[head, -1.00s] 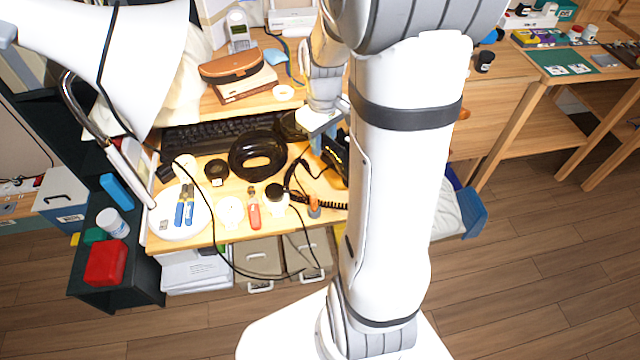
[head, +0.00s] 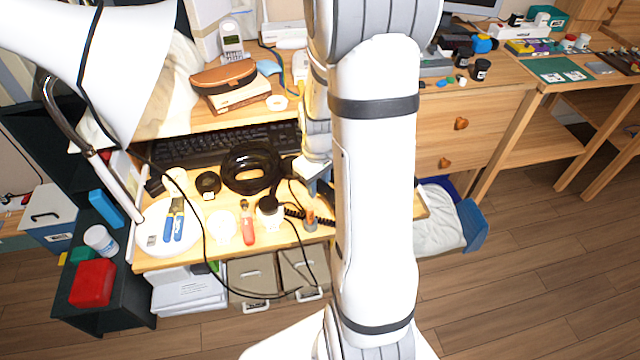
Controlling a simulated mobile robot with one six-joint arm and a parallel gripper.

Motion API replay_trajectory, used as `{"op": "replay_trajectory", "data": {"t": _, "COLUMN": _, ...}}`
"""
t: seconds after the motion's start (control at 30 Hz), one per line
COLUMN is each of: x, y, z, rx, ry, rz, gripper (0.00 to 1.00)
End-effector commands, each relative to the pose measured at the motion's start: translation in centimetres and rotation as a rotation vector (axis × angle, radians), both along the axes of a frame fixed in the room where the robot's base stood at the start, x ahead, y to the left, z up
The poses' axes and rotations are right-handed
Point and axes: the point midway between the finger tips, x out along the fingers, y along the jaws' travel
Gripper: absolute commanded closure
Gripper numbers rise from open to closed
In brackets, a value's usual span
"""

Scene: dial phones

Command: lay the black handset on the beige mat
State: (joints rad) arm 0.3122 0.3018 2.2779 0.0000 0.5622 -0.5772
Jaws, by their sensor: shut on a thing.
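My gripper (head: 324,188) shows only in part, low over the right side of the desk, just left of my white forearm. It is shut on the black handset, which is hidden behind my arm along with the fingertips. A black coiled cord (head: 294,212) runs across the desk and passes behind the arm. I cannot make out the beige mat; my arm covers the right part of the desk.
A lamp (head: 110,60) overhangs the left. Floor at right is clear.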

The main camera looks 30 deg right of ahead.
Motion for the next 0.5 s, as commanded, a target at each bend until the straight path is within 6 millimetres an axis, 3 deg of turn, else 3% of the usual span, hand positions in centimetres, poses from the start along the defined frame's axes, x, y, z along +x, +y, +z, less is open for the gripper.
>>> {"op": "replay_trajectory", "data": {"t": 0.27, "x": 0.03, "y": -0.04, "z": -0.19, "rx": -0.001, "ry": -0.001, "rz": -0.001, "gripper": 1.0}}
{"op": "replay_trajectory", "data": {"t": 0.3, "x": 0.01, "y": -0.04, "z": -0.26, "rx": 0.0, "ry": -0.001, "rz": -0.001, "gripper": 0.7}}
{"op": "replay_trajectory", "data": {"t": 0.5, "x": 0.01, "y": -0.06, "z": -0.14, "rx": 0.0, "ry": -0.001, "rz": -0.001, "gripper": 0.54}}
